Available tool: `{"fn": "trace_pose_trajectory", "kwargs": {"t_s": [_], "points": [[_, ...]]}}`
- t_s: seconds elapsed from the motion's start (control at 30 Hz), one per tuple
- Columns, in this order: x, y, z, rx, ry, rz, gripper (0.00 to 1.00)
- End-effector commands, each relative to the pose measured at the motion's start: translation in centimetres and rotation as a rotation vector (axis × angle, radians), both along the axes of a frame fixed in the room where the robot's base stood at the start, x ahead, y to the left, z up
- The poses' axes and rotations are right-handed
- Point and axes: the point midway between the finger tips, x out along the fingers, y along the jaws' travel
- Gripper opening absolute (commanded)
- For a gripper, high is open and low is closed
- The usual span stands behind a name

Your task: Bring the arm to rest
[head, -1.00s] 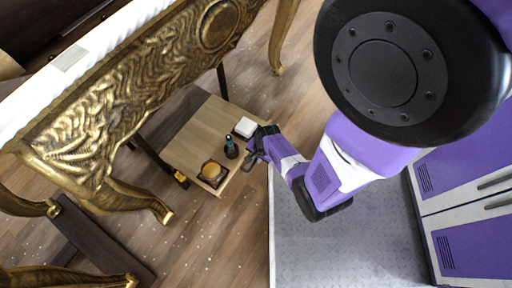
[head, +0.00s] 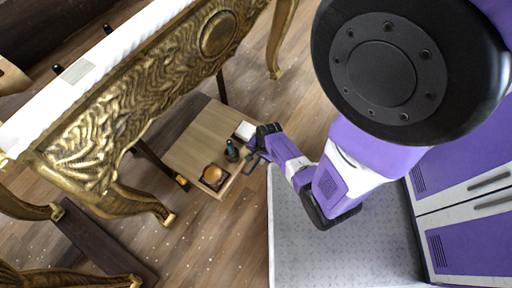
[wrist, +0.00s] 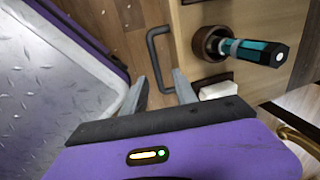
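My arm reaches down from the upper right in the head view, in purple and white links. My gripper (head: 256,156) is at the near right edge of a small wooden cabinet (head: 203,133). In the wrist view my gripper (wrist: 160,88) has its two grey fingers apart, with nothing seen held between them. A dark bar handle (wrist: 154,60) on the cabinet's front shows just beyond the fingertips. I cannot tell whether the fingers touch it.
On the cabinet are a white block (head: 245,131), a teal bottle in a brown cup (head: 232,151) and a round orange-brown thing on a dark tray (head: 214,175). The gilt console (head: 110,125) stands left. My grey base plate lies below the arm.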

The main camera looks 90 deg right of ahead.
Motion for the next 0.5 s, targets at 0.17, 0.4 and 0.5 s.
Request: {"fn": "trace_pose_trajectory", "kwargs": {"t_s": [0.17, 0.4, 0.5], "points": [[-0.3, 0.2, 2.0, 0.0, 0.0, -0.001, 0.34], [-0.4, 0.3, 2.2, 0.001, 0.001, -0.001, 0.34], [-0.4, 0.2, 2.2, 0.001, 0.001, -0.001, 0.34]]}}
